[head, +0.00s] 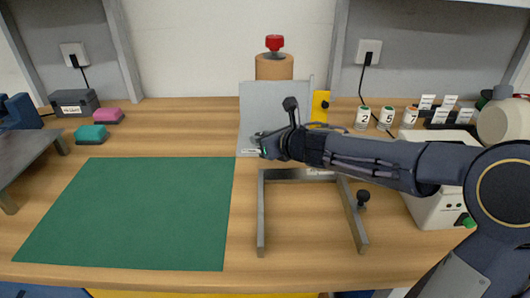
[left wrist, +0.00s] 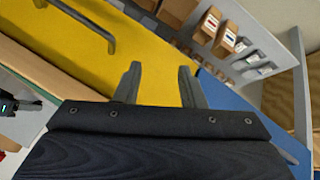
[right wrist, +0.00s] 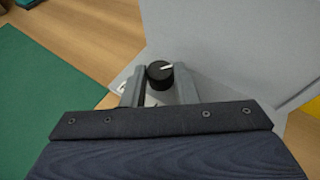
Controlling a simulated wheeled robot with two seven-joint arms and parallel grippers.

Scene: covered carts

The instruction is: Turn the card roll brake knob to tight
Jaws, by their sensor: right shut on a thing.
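A black round knob (right wrist: 160,74) with a white pointer line sits on a light grey stand. In the right wrist view the pointer aims to the right and slightly up. My right gripper (right wrist: 158,88) is shut on this knob, one finger on each side; it also shows in the head view (head: 258,147), low at the front of the grey panel (head: 260,100). The knob's dial marks are mostly hidden by the fingers. A brown card roll (head: 274,68) with a red top (head: 274,42) stands behind the panel. My left gripper (left wrist: 158,85) is open and empty, facing a yellow surface.
A grey frame (head: 262,215) stands in front, under my right arm. A green mat (head: 135,212) covers the left bench. Numbered tubs (head: 387,116) and a white machine (head: 435,205) stand to the right. A yellow drawer front with a handle (left wrist: 85,22) shows near my left gripper.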

